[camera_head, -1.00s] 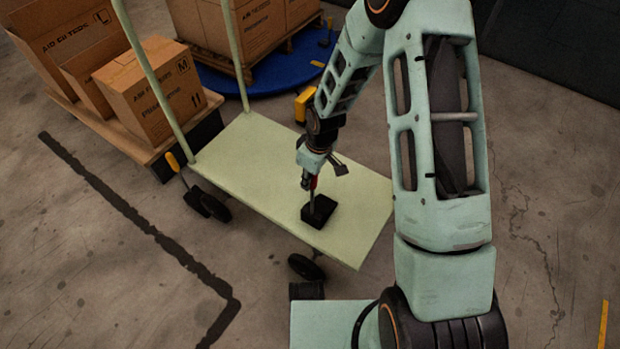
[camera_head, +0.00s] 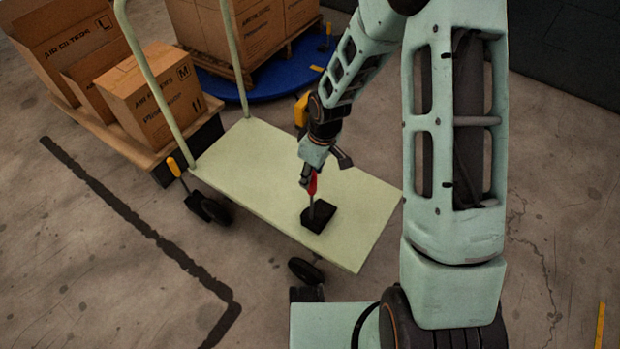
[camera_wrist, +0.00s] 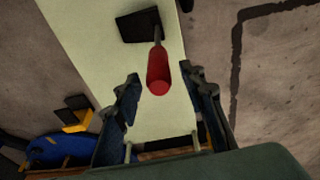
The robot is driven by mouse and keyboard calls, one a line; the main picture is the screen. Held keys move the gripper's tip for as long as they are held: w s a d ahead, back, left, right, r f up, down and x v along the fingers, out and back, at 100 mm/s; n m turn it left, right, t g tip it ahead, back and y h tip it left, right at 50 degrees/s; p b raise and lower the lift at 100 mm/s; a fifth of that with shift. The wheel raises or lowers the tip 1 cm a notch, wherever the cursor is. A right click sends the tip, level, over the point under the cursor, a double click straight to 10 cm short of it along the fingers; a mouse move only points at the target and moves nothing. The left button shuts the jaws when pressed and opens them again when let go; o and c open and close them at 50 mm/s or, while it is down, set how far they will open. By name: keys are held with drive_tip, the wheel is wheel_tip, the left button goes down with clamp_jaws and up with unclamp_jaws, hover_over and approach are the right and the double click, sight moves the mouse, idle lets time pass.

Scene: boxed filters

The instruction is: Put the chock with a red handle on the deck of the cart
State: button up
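The chock (camera_head: 319,217) is a black block with an upright rod and a red handle (camera_head: 312,184). It rests on the pale green deck of the cart (camera_head: 255,165), near the deck's front right end. In the wrist view the black block (camera_wrist: 138,25) lies on the deck and the red handle (camera_wrist: 158,73) points toward the camera. My gripper (camera_wrist: 165,95) is open, its two fingers apart, with the handle's end just beyond and between the fingertips. In the head view my gripper (camera_head: 307,177) is just above the handle.
Boxes on a pallet (camera_head: 150,95) stand left of the cart's upright push handle (camera_head: 155,85). More boxes stand on a blue round platform (camera_head: 240,83) behind. A yellow-handled chock (camera_head: 174,167) is by the cart's left wheel.

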drive_tip(key=r, duration=0.2)
drive_tip(key=r+p, duration=0.1)
drive_tip(key=r, duration=0.3)
drive_tip(key=shift+s+d, duration=0.35)
drive_tip(key=shift+d, duration=0.05)
drive_tip(key=shift+f, duration=0.1)
